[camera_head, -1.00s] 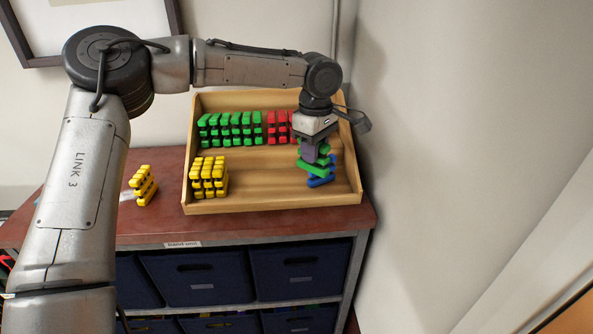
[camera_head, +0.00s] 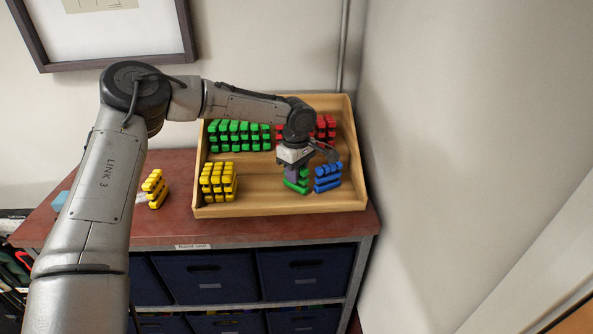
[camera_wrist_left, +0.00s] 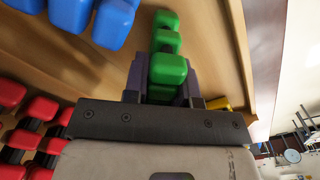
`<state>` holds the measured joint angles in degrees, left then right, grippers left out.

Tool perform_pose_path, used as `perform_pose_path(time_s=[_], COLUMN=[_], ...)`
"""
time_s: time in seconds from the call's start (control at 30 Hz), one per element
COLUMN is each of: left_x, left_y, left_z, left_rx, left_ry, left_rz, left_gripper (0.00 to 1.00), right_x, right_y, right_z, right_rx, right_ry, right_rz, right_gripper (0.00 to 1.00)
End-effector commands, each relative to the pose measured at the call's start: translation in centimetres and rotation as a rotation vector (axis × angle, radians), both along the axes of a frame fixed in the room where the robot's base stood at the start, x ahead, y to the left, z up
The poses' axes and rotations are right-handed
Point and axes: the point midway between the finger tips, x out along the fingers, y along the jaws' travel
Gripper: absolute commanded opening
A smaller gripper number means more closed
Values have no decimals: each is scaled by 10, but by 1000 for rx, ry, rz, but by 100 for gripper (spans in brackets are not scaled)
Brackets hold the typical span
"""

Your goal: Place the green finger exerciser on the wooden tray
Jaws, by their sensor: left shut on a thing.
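The wooden tray (camera_head: 280,208) stands on the cabinet top against the wall. My left gripper (camera_head: 298,176) points down inside its front part and is shut on a green finger exerciser (camera_head: 301,187). In the left wrist view the held green exerciser (camera_wrist_left: 167,68) sits between the two fingers. It is low over the front compartment, just left of the blue exercisers (camera_head: 327,177). I cannot tell whether it touches the tray floor. A row of other green exercisers (camera_head: 238,134) stands at the tray's back left. My right gripper is not in view.
Yellow exercisers (camera_head: 218,181) stand at the tray's front left, with bare wood between them and the held one. Red exercisers (camera_head: 325,128) stand behind my wrist. A separate yellow exerciser (camera_head: 155,188) is on the cabinet top (camera_head: 180,227) left of the tray. A wall borders the right.

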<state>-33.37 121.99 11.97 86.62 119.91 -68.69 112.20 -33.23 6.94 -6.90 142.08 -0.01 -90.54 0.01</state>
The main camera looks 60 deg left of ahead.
Motion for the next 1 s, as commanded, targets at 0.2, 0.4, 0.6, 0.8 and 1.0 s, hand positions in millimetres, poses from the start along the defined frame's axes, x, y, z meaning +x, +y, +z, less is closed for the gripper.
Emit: perform_pose_path(time_s=[0.2, 0.4, 0.6, 0.8, 1.0], left_x=[0, 0, 0, 0, 0], left_y=[0, 0, 0, 0, 0], left_z=[-3, -5, -5, -5, -1], left_rx=[1, 0, 0, 0, 1], left_ry=[-2, -1, -1, -1, -2], left_rz=[0, 0, 0, -1, -1], left_gripper=[1, 1, 41, 51, 51], right_x=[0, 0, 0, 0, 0], right_y=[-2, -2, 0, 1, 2], right_z=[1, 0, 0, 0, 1], right_rx=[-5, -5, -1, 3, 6], right_ry=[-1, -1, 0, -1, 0], right_rz=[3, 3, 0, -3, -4], right_gripper=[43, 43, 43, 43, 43])
